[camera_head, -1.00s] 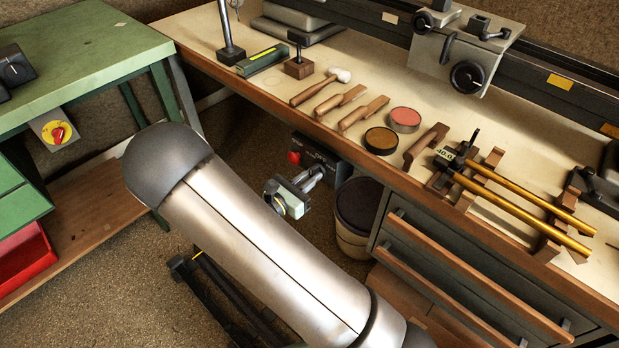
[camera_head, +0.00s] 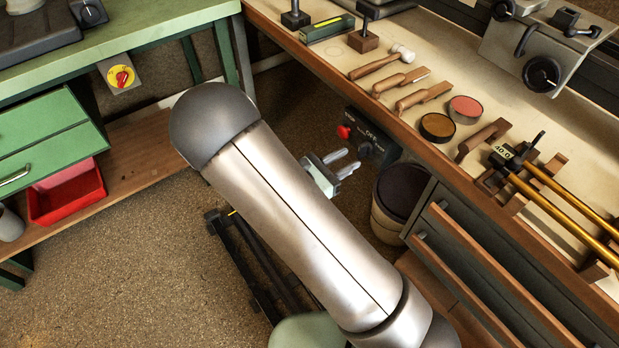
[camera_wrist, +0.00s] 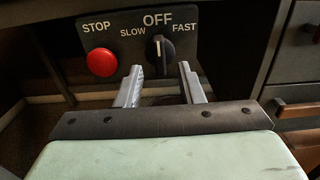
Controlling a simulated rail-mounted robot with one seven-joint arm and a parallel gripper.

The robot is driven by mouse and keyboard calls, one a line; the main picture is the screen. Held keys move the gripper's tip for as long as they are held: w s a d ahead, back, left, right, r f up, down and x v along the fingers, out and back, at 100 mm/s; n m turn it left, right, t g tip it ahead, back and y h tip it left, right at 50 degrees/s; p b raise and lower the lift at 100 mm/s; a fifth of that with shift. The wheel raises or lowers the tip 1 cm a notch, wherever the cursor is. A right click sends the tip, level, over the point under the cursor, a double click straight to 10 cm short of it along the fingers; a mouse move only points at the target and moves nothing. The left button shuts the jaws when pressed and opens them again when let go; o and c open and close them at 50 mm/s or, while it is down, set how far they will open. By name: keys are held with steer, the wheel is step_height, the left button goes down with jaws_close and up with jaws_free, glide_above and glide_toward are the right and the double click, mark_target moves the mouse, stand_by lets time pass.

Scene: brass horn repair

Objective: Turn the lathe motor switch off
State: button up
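The lathe motor switch is a black rotary knob (camera_wrist: 160,48) on a dark panel (camera_wrist: 124,22) marked SLOW, OFF and FAST. Its white pointer line stands upright, toward OFF. A red STOP button (camera_wrist: 101,62) is on the panel to its left. In the head view the panel (camera_head: 372,136) hangs under the front edge of the wooden bench. My gripper (camera_wrist: 160,69) is open and empty, pointing at the panel, its fingertips to the lower left and lower right of the knob. It also shows in the head view (camera_head: 350,161). I cannot tell whether a finger touches the knob.
A bin (camera_head: 397,200) stands below the panel, beside the drawers (camera_head: 470,262). The wooden bench top (camera_head: 470,75) above holds tools and brass tubes. A green bench (camera_head: 150,27) at the left carries a separate red-and-yellow switch (camera_head: 121,77).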

steer(key=v, duration=1.3)
steer(key=shift+a, duration=0.25)
steer(key=shift+s, duration=0.1)
steer(key=s+d+r+m+g+y+p, duration=0.3)
steer(key=s+d+r+m+g+p, duration=0.1)
steer(key=d+r+m+g, duration=0.25)
steer(key=s+d+r+m+g+y+p, duration=0.2)
steer(key=s+d+r+m+g+p, duration=0.1)
steer(key=d+r+m+g+p, duration=0.25)
steer(key=s+d+r+m+t+y+p, duration=0.1)
steer(key=s+r+m+t+y+p, duration=0.1)
steer(key=s+r+m+y+p, duration=0.2)
steer(key=s+r+m+y, duration=0.3)
steer(key=r+m+y, duration=0.3)
steer(key=r+m, duration=0.2)
steer(key=shift+d+r+t+p, duration=0.35)
steer(key=shift+d+r+t, duration=0.05)
steer(key=shift+r, duration=0.4)
